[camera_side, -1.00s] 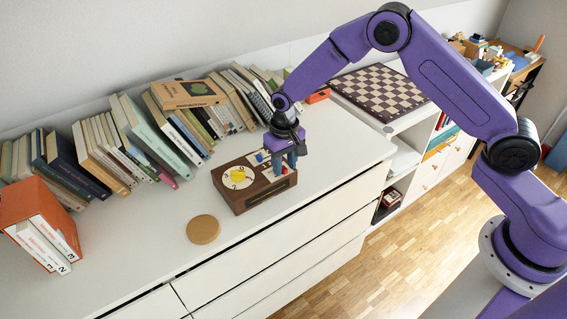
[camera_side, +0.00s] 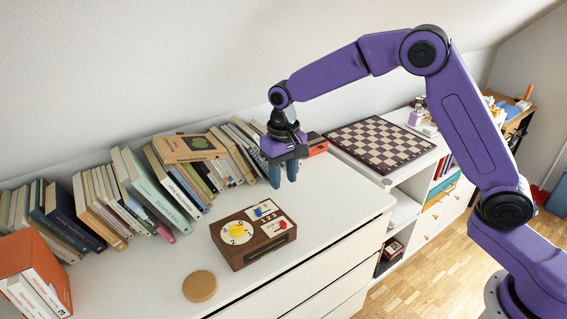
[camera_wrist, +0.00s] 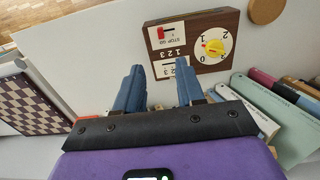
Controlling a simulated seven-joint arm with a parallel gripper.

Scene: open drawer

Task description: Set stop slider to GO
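The wooden control box (camera_side: 240,258) stands on the white drawer unit. On its top are a yellow dial (camera_side: 237,230), a blue slider (camera_side: 263,211) and a red slider (camera_side: 276,226). In the wrist view the red slider (camera_wrist: 164,41) lies on the STOP/GO panel (camera_wrist: 172,28); which end it sits at is too small to tell. The blue slider's panel is partly hidden behind a finger. My gripper (camera_side: 283,183) is open and empty, raised behind and above the box without touching it. Its two blue fingers stand apart in the wrist view (camera_wrist: 152,68).
A round tan disc (camera_side: 199,286) lies in front of the box. A row of books (camera_side: 150,190) stands along the wall, with an orange box file (camera_side: 38,270) at left. A chessboard (camera_side: 382,141) lies at right. The drawer unit's top is clear right of the box.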

